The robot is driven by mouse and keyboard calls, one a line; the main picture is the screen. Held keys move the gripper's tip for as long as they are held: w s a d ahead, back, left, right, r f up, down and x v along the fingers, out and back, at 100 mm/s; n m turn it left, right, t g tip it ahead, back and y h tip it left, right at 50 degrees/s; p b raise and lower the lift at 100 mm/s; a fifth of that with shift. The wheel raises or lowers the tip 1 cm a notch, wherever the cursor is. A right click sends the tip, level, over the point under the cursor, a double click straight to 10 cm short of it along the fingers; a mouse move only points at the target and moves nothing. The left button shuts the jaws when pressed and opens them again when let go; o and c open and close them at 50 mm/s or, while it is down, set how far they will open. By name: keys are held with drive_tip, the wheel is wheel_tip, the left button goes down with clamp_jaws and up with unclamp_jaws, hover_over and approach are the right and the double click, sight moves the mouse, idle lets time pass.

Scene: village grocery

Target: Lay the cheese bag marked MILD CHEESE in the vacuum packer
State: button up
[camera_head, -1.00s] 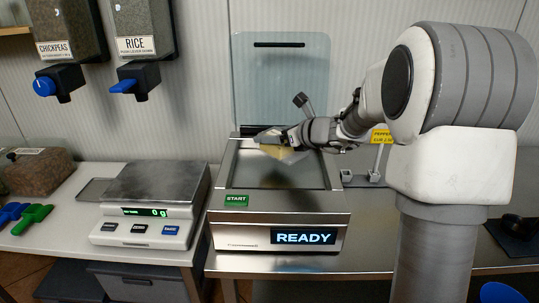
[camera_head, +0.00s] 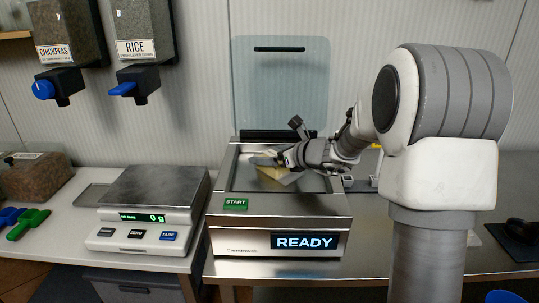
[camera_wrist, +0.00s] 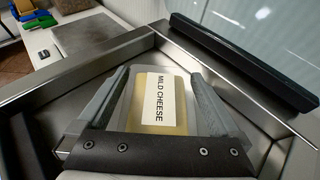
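The cheese bag marked MILD CHEESE (camera_wrist: 148,120) is a clear pouch with a yellow block and a white label, readable in the wrist view. The clear lid (camera_head: 283,85) stands raised behind. The display (camera_head: 304,242) reads READY.
A scale (camera_head: 150,209) showing 0 g stands left of the packer. A green START button (camera_head: 235,204) is at the packer's front left. CHICKPEAS (camera_head: 66,35) and RICE (camera_head: 139,30) dispensers hang on the wall. The steel counter (camera_head: 370,242) right of the packer has free room.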

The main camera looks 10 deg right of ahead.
drive_tip(key=shift+r, duration=0.2)
drive_tip(key=shift+s+d+r+p, duration=0.15)
drive_tip(key=shift+s+d+p, duration=0.1)
drive_tip(key=shift+p, duration=0.05)
drive_tip(key=p+v, duration=0.1)
drive_tip(key=v, duration=1)
drive_tip(key=shift+s+p, duration=0.15)
drive_tip(key=shift+p, duration=0.2)
